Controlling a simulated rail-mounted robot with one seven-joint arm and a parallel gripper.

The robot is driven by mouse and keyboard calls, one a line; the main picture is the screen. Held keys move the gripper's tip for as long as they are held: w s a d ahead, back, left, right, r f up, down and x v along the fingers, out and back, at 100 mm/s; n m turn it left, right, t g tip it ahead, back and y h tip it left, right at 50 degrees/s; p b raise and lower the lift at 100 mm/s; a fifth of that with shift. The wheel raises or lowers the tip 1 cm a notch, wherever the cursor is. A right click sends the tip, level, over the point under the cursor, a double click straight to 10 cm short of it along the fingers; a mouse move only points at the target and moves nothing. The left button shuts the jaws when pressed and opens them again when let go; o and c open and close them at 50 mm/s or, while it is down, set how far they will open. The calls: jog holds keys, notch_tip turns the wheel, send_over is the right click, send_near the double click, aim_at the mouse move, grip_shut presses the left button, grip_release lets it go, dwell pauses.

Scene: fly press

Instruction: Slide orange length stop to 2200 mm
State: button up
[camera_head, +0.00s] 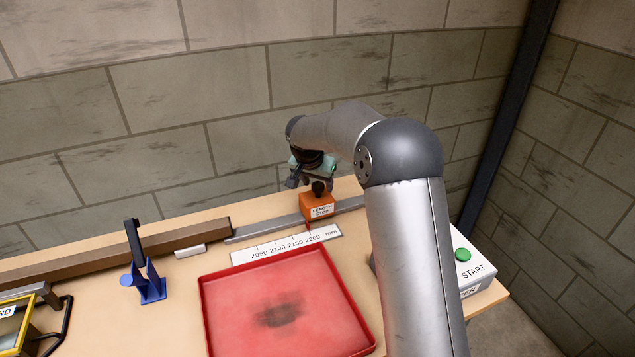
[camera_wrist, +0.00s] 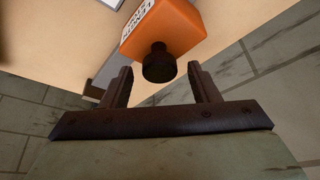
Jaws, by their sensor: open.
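The orange length stop (camera_head: 318,206) sits on a grey rail (camera_head: 270,227) behind the white millimetre scale (camera_head: 286,245), near its 2200 end. Its exact reading is too small to tell. A black knob (camera_head: 318,188) stands out from the stop. In the wrist view my gripper (camera_wrist: 158,82) is open and empty. The orange stop (camera_wrist: 163,27) and its black knob (camera_wrist: 159,64) lie just ahead of the fingertips, the knob centred between them, with no visible contact.
A red tray (camera_head: 285,310) lies in front of the scale. A brown bar (camera_head: 120,248) and a blue stand (camera_head: 147,280) are to the left, with a yellow-framed guard (camera_head: 12,325) at the edge. A START box with a green button (camera_head: 462,255) is at right. A block wall stands close behind.

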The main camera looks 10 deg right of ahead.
jog(key=b+v, duration=0.2)
jog(key=v, duration=1.5)
jog(key=shift+r, duration=0.15)
jog(key=shift+s, duration=0.1)
jog(key=s+d+f+n+g, duration=0.1)
jog(key=s+f, duration=0.4)
jog(key=s, duration=0.7)
jog(key=s+d+f+n+g+y, duration=0.1)
jog(key=s+d+f+n, duration=0.2)
jog(key=s, duration=1)
jog(key=s+d+f+n+g+y, duration=0.1)
jog(key=s+d+f, duration=0.4)
jog(key=s, duration=0.7)
jog(key=shift+s+f+n+g, duration=0.3)
jog(key=shift+f+n, duration=0.3)
jog(key=shift+f, duration=0.3)
jog(key=shift+d, duration=0.1)
